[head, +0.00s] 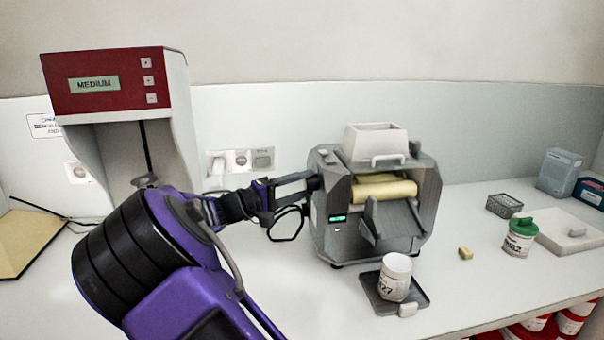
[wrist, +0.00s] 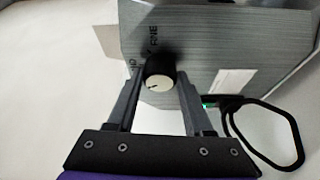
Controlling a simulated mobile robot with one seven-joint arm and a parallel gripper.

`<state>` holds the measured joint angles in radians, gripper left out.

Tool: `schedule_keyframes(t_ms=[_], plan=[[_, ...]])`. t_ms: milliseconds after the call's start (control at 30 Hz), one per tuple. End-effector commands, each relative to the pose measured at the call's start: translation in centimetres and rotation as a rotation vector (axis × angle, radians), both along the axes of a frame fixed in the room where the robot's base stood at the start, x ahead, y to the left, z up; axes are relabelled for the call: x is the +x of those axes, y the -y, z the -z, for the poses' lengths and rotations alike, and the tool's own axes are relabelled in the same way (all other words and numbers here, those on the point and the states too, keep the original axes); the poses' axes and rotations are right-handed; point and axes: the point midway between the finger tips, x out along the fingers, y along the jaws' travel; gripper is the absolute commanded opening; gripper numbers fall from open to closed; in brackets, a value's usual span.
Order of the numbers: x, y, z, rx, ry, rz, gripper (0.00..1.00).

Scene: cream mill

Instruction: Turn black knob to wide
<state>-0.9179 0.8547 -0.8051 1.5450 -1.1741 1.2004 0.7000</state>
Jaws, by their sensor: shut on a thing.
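A grey mill (head: 425,190) with yellow rollers stands on the bench. In the wrist view its grey side panel (wrist: 230,45) carries a black knob (wrist: 155,66) with a cream face and a short dark pointer line toward the lower left. The word FINE is printed above the knob; another label to its left is partly hidden. My gripper (wrist: 160,80) is shut on the knob, one finger on each side. In the head view my gripper (head: 312,182) meets the mill's left side, and the knob is hidden there.
A black-framed loop (head: 287,224) hangs beside the mill's left side, close to my gripper. A white cup (head: 396,278) stands on a dark tray (head: 372,296) in front. A red-fronted machine reading MEDIUM (head: 110,85) stands at left. A green-lidded jar (head: 518,238) is at right.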

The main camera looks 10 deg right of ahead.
Motion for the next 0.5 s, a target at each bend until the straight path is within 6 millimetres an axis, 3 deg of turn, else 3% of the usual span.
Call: schedule_keyframes(t_ms=[33, 500], plan=[[-0.01, 0.06, -0.78, 0.002, -0.044, 0.001, 0.00], [0.05, 0.05, -0.56, 0.002, -0.423, 0.000, 0.00]])
